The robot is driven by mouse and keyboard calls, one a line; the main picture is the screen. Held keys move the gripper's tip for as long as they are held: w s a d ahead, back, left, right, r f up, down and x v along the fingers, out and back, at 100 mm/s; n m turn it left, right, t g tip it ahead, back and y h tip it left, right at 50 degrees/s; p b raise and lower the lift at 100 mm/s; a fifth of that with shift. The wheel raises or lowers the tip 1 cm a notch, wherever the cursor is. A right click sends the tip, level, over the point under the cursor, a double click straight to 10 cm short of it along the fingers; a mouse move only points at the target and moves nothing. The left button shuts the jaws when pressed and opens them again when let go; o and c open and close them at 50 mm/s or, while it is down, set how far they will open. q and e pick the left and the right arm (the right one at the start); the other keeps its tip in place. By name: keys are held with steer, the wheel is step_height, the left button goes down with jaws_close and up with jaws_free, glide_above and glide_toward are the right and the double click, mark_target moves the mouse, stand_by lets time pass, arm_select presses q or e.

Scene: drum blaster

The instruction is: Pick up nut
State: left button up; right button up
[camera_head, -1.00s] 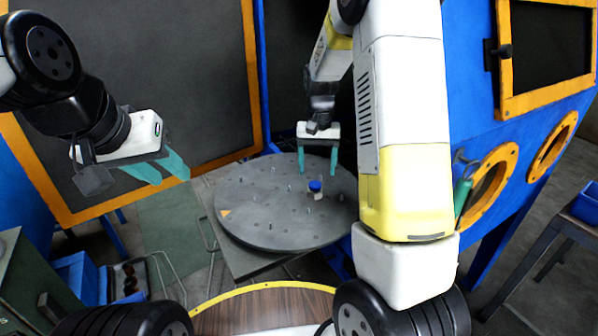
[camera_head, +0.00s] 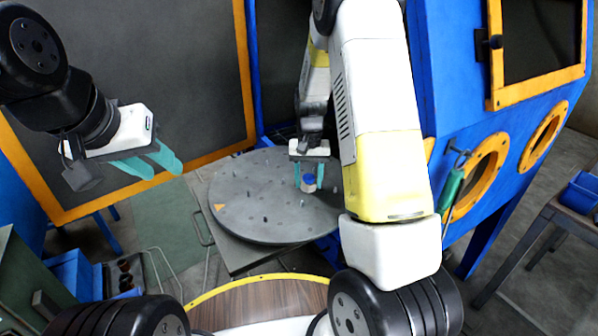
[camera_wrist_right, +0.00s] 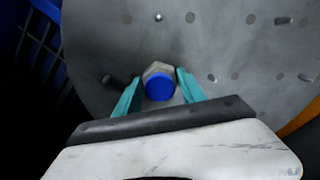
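The nut (camera_head: 309,183) is a small metal piece with a blue top, standing on the round grey turntable (camera_head: 245,215). In the right wrist view the nut (camera_wrist_right: 158,84) shows a hexagonal metal body behind its blue cap. My right gripper (camera_head: 309,178) is low over the turntable, its teal fingers on either side of the nut. In the wrist view the right gripper (camera_wrist_right: 157,92) is open, with a small gap between each finger and the nut. My left gripper (camera_head: 152,166) is empty with its fingers apart, high at the left, away from the turntable.
Several short pins stick up from the turntable. The blue cabinet (camera_head: 450,100) stands at the right with orange-rimmed openings. A green-handled tool (camera_head: 451,187) hangs on it. A blue bin (camera_head: 582,192) sits on a side table at the far right. A wooden round surface (camera_head: 260,300) lies in front.

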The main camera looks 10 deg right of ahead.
jaws_close()
steer(key=shift+r, duration=0.1)
